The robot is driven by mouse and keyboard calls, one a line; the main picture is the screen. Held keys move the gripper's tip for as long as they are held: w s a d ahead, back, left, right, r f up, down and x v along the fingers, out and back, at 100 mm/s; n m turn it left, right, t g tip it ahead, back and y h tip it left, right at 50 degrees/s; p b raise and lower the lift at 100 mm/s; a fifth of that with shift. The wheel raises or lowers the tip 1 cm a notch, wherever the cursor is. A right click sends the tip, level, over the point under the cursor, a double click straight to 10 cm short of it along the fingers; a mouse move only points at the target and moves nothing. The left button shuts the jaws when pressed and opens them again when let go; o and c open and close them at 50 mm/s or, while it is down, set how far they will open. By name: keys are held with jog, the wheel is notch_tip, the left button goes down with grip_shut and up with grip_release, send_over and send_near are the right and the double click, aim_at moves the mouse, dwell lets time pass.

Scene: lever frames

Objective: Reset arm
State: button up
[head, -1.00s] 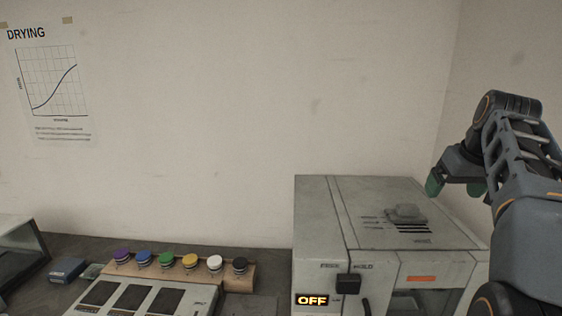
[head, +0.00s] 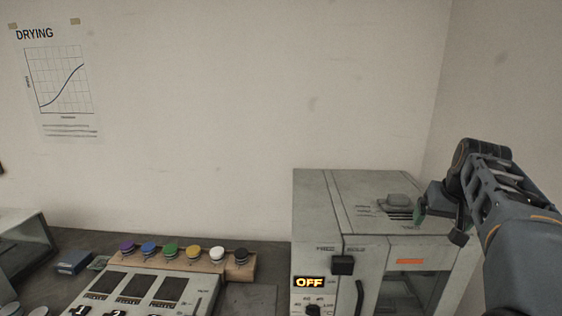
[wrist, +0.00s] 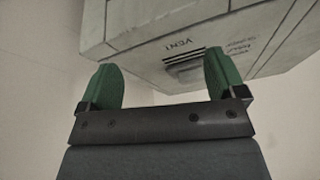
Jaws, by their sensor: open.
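My gripper (wrist: 163,84) shows in the wrist view with two green fingertips spread apart and nothing between them. In the head view my gripper (head: 420,212) is at the right, in front of or beside the upper right of a grey oven-like machine; the exact gap cannot be told. My arm reaches in from the right edge, bent at the elbow. The machine (head: 312,215) has a lit OFF display (head: 308,282), a black knob and a dark handle on its front. Its vented face (wrist: 150,45) lies beyond the fingertips in the wrist view.
Left of the machine, a wooden rack (head: 222,272) holds several coloured-top jars. A panel with three dark windows (head: 135,288) stands before it. A glass-fronted box (head: 25,245) is at the far left. A drying chart (head: 58,85) hangs on the wall.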

jog(key=s+a+f+n+b, duration=0.3)
jog(key=s+a+f, duration=1.2)
jog(key=a+f, duration=0.3)
jog(key=shift+a+y, duration=0.4)
jog(key=shift+a, duration=0.15)
